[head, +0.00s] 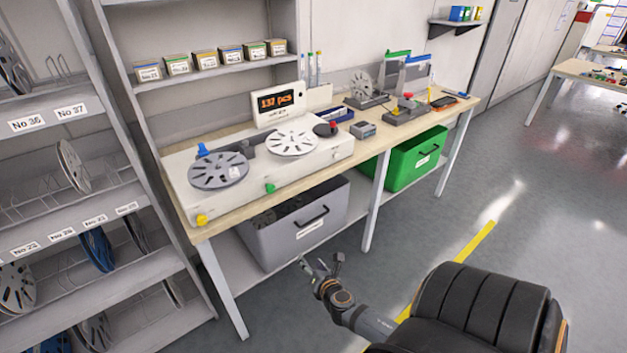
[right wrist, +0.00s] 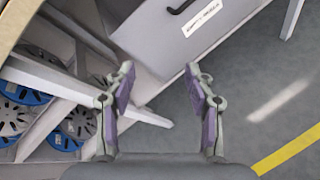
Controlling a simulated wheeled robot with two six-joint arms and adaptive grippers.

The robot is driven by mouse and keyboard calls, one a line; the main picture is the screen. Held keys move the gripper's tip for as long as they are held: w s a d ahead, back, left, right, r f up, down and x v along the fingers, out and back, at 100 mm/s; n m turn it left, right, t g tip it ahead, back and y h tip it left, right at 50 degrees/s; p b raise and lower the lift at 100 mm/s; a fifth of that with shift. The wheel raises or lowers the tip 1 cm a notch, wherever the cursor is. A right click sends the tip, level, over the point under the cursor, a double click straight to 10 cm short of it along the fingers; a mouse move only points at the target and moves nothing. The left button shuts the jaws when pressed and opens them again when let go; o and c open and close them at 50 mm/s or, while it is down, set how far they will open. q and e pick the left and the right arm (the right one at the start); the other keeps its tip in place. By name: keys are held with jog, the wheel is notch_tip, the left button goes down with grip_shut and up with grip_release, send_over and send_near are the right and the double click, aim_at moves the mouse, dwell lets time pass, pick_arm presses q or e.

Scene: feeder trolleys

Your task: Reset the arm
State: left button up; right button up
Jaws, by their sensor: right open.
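My right gripper (head: 321,264) is open and empty in the head view. It hangs in free air in front of the workbench, near the grey bin. In the right wrist view its two fingers (right wrist: 164,85) stand apart with nothing between them. My left gripper is not in the head view.
A workbench (head: 377,136) holds a counting machine (head: 240,178) with two reels. A grey bin (head: 296,225) and a green bin (head: 412,160) stand beneath it. A reel rack (head: 105,183) stands at left. The floor (head: 520,190) at right is clear.

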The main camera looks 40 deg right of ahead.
jog(key=shift+f, duration=0.1)
jog(key=s+a+f+m+g+y, duration=0.1)
jog(key=s+f+m+g, duration=0.3)
jog(key=s+f+m, duration=0.6)
jog(key=s+a+f+m+g+y, duration=0.1)
jog(key=s+f+m+g, duration=0.2)
jog(key=s+f, duration=0.7)
jog(key=s+a+f+m+g+y, duration=0.1)
jog(key=s+a+f+m+g, duration=0.1)
jog(key=s+a+f+m, duration=0.2)
jog(key=s+a+f+m+g+y, duration=0.1)
jog(key=s+a+f+m+g, duration=0.1)
jog(key=s+a+f+m, duration=0.2)
jog(key=s+f+m, duration=0.3)
jog(key=s+f, duration=0.1)
jog(key=s, duration=0.2)
jog(key=shift+s+a+f+m, duration=0.3)
jog(key=shift+s+a+f, duration=0.1)
